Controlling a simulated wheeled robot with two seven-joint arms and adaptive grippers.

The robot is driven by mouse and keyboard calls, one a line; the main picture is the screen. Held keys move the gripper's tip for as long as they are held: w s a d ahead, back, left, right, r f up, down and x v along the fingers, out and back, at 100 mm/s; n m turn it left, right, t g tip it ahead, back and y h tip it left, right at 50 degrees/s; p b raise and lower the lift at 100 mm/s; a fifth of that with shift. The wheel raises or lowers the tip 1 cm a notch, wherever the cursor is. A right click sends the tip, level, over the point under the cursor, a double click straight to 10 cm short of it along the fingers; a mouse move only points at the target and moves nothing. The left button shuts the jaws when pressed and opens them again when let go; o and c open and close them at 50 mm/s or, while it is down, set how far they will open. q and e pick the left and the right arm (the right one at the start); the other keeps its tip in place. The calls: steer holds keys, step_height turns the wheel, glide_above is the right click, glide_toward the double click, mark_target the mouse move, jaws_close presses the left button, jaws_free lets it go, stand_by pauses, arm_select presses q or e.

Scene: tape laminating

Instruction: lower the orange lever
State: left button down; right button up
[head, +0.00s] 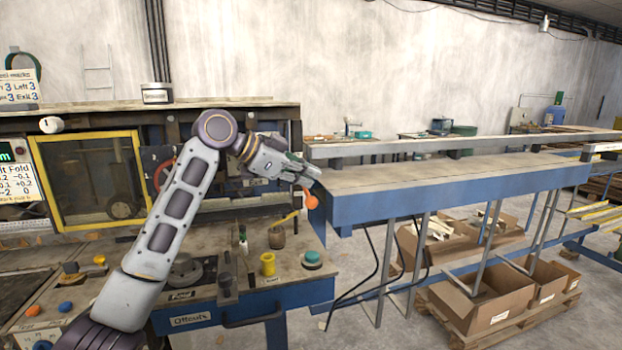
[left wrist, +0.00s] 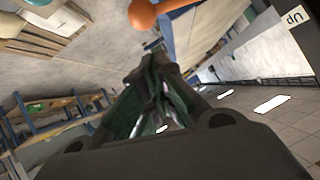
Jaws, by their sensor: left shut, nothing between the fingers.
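The orange lever (head: 311,200) shows in the head view as a round orange knob at the left end of the blue-sided bench. In the left wrist view the orange knob (left wrist: 142,14) is at the top edge, with an orange shaft running up to the right. My left gripper (head: 312,176) is just above the knob in the head view. It is shut and empty. In the left wrist view its fingertips (left wrist: 150,62) come together just short of the knob, and I cannot tell whether they touch it. My right gripper is in neither view.
The blue-sided bench (head: 440,179) extends right from the lever. The machine table (head: 235,290) below my arm carries a yellow cup (head: 268,264), a teal button (head: 312,258) and a brown pot (head: 277,238).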

arm_select(q)
steer(key=v, duration=1)
steer(key=shift+a, duration=0.15)
steer(key=shift+s, duration=0.1)
